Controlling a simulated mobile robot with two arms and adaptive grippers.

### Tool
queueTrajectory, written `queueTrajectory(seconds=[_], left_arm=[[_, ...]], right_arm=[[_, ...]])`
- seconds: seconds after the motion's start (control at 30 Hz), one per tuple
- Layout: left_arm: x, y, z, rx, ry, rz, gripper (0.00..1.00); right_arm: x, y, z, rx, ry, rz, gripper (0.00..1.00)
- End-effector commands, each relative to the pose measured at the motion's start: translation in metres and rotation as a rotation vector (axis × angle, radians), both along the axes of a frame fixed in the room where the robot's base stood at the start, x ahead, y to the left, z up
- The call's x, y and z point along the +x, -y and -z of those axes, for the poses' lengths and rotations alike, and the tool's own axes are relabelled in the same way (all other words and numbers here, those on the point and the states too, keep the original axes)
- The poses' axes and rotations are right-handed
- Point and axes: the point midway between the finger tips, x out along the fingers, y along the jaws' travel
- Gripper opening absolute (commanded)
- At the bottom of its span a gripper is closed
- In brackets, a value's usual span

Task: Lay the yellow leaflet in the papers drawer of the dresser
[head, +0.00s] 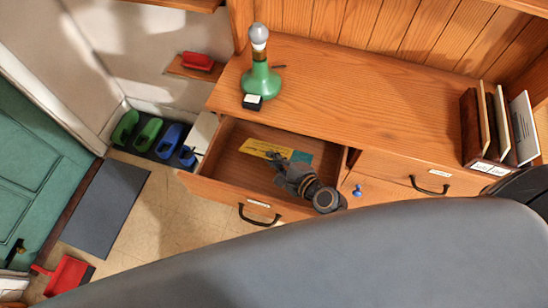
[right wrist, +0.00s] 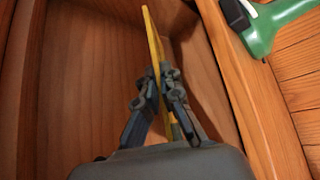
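The dresser's left drawer (head: 228,150) is pulled open and has a small white label on its front; I cannot read it. The yellow leaflet (head: 262,149) shows at the drawer's opening, with a teal patch (head: 301,157) beside it that may be part of it or another paper. My right gripper (head: 281,162) reaches over the drawer. In the right wrist view the gripper (right wrist: 162,75) is shut on the leaflet (right wrist: 153,38), which is seen nearly edge-on against the wooden drawer inside. I cannot tell whether the leaflet touches the drawer bottom. My left gripper is out of view.
Upright books (head: 484,125) stand at the right. A shut drawer (head: 410,172) adjoins the open one. Shoes (head: 150,133) line the left wall.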

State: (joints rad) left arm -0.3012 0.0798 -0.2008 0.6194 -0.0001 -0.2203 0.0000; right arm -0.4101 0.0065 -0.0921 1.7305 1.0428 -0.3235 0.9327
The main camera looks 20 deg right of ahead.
Motion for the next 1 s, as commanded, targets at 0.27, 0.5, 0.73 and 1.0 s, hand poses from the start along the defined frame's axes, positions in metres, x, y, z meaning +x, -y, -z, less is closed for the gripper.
queueTrajectory(seconds=[0.27, 0.5, 0.73, 1.0], left_arm=[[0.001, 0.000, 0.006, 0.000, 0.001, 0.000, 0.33], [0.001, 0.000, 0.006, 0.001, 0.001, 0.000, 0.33], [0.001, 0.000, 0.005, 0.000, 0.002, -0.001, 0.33], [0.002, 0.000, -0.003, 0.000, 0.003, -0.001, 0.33]], right_arm=[[0.000, 0.000, 0.007, 0.000, 0.001, 0.000, 0.00], [0.000, 0.000, 0.006, 0.000, 0.001, 0.000, 0.28], [0.000, 0.000, 0.005, 0.000, 0.001, 0.000, 0.28], [-0.018, 0.008, -0.011, -0.002, -0.002, 0.000, 0.28]])
